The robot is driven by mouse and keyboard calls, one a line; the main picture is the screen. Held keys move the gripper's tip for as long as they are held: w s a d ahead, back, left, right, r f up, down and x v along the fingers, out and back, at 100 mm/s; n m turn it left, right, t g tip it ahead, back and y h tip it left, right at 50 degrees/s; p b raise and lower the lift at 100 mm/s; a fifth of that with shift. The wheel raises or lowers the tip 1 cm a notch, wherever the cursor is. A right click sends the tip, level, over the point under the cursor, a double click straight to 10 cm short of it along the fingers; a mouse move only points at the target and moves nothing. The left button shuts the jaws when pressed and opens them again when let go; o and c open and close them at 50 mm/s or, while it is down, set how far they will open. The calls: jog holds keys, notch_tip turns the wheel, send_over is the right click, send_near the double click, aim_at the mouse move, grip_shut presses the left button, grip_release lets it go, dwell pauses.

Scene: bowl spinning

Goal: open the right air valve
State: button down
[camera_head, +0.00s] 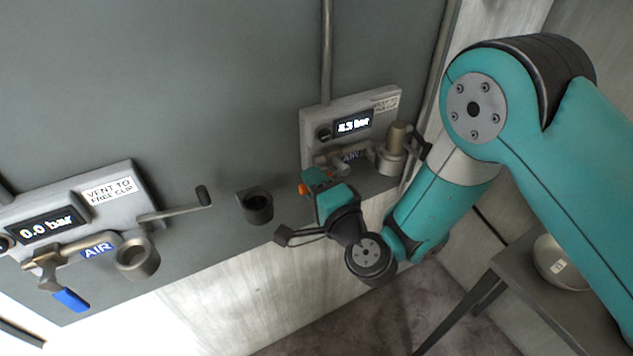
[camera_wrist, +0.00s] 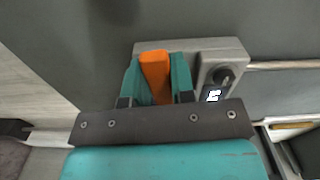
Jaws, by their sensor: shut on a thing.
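The right air panel (camera_head: 318,118) is on the grey wall board, with a lit display (camera_head: 353,124) reading about 4.3 bar and an AIR label (camera_head: 350,156). My gripper (camera_head: 312,182) is in front of its lower left side. In the wrist view my gripper (camera_wrist: 157,85) has its two teal fingers closed on the orange valve handle (camera_wrist: 155,70). Part of the orange handle (camera_head: 303,188) shows at the fingertips in the head view. The valve body is mostly hidden behind my gripper.
A brownish cylinder (camera_head: 397,135) stands in the holder of the right panel, close to my arm. The left panel (camera_head: 144,190) reads 0.0 bar and has a blue-handled valve (camera_head: 70,299). An empty black holder (camera_head: 258,207) sits between the panels. A bowl (camera_head: 556,262) rests on a side table (camera_head: 512,262).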

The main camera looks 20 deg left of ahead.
jog(key=shift+r+m, duration=0.35)
jog(key=shift+m, duration=0.35)
jog(key=c, duration=1)
grip_release()
jog(key=shift+o, duration=0.2)
jog(key=shift+f, duration=0.1)
